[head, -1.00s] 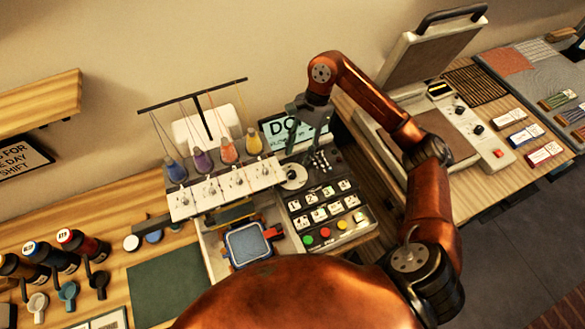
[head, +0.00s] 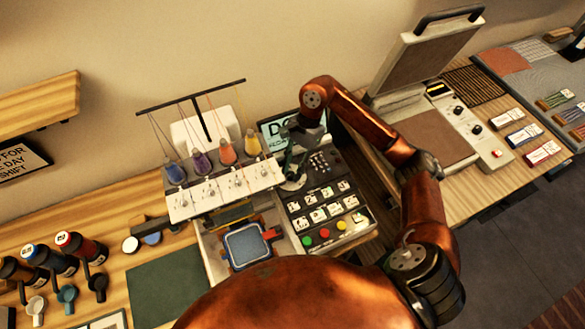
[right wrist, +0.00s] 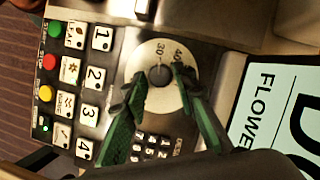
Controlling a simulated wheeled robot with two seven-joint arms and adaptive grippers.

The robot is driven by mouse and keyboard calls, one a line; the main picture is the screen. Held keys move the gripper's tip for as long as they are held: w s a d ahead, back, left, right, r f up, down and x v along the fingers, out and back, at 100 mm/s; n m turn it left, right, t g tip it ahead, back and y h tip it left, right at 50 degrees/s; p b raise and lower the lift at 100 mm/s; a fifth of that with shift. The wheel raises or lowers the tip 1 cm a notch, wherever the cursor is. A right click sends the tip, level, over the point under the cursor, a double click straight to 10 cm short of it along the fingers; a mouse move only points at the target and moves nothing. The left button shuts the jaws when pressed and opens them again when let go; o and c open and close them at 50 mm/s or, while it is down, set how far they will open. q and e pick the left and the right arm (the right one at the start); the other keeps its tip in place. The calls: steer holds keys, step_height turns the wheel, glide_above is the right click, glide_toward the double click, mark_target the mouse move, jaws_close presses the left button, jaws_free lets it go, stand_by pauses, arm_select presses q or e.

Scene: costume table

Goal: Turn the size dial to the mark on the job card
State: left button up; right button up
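The size dial (right wrist: 164,55) is a pale disc with 30 and 40 printed on it and a dark knob (right wrist: 159,76) in its middle. It sits on the embroidery machine's control panel; in the head view the dial (head: 292,184) is partly covered by my gripper. My right gripper (right wrist: 160,84) has its fingers apart, one on each side of the knob, over the disc; contact cannot be told. A pale blue card (right wrist: 275,115) beside the panel reads "DO" and "FLOWE", cut off by the frame; its size mark is not readable. My left gripper is out of view.
Numbered buttons (right wrist: 96,78) and red, green and yellow buttons lie close to the dial, with a small keypad (right wrist: 150,147) near the fingers. Thread cones (head: 228,152) stand left of the dial. A heat press (head: 425,60) stands at the right.

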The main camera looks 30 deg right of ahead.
jaws_close()
steer(key=shift+m, duration=0.3)
steer(key=m, duration=0.1)
steer(key=m+t, duration=0.1)
steer(key=m, duration=0.1)
steer(key=m+t, duration=0.1)
steer(key=shift+s+d+m, duration=0.1)
steer(key=shift+s+m, duration=0.15)
steer(key=shift+m, duration=0.15)
steer(key=m, duration=0.2)
steer(key=m+t, duration=0.1)
steer(key=m, duration=0.1)
steer(key=m+t, duration=0.1)
steer(key=m, duration=0.1)
steer(key=shift+s, duration=0.25)
steer(key=m, duration=0.2)
steer(key=m+t+h, duration=0.1)
steer(key=m, duration=0.1)
steer(key=m+t+h, duration=0.1)
steer(key=m, duration=0.1)
steer(key=shift+s+a, duration=0.1)
steer(key=shift+a, duration=0.3)
steer(key=m+h, duration=0.1)
steer(key=m, duration=0.2)
steer(key=m+h, duration=0.1)
steer(key=m, duration=0.2)
steer(key=shift+a+h+b, duration=0.15)
steer(key=shift+h+b, duration=0.15)
steer(key=shift+b, duration=0.1)
steer(key=shift+m, duration=0.3)
